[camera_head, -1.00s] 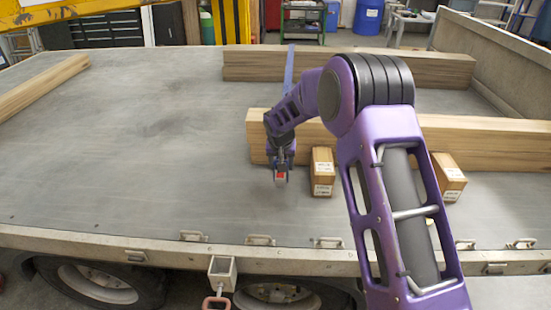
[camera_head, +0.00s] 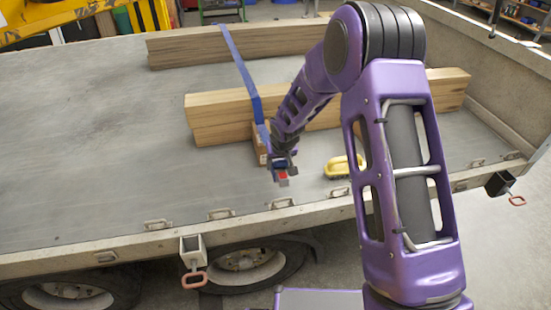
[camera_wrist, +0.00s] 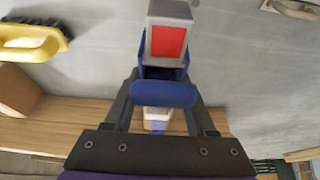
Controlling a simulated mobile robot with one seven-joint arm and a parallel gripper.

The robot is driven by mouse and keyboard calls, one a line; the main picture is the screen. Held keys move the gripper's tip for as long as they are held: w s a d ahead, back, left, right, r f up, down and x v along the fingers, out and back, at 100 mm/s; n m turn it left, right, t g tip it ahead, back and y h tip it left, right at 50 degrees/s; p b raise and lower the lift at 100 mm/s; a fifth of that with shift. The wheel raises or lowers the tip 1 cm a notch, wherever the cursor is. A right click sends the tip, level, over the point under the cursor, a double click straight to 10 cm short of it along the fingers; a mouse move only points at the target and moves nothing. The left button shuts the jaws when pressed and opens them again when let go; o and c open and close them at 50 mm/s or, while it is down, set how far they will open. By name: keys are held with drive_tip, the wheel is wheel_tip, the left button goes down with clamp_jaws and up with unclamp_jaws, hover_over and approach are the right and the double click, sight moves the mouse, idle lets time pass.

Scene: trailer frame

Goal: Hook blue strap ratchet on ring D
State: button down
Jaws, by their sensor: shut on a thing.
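The blue strap (camera_head: 240,68) runs from the far beam over the near beam down to my gripper (camera_head: 283,160). My gripper is shut on the blue strap ratchet (camera_wrist: 165,95), which has a red patch on its grey end (camera_wrist: 168,42). The ratchet (camera_head: 282,176) hangs above the bed, short of the front edge. Several metal rings lie along that edge; one (camera_head: 284,203) is just below the ratchet, others are left (camera_head: 220,214) and right (camera_head: 340,192). No letters show, so I cannot tell which is ring D. A ring (camera_wrist: 294,9) also shows in the wrist view.
The stacked near beams (camera_head: 215,118) and the far beam (camera_head: 185,46) lie across the bed. A small box (camera_head: 261,150) stands behind my gripper. A yellow brush (camera_head: 344,166) lies to its right. The bed (camera_head: 90,170) is clear on the left.

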drive_tip(key=shift+f+b, duration=3.15)
drive_tip(key=shift+f, duration=1.65)
drive_tip(key=shift+c, duration=0.7)
unclamp_jaws()
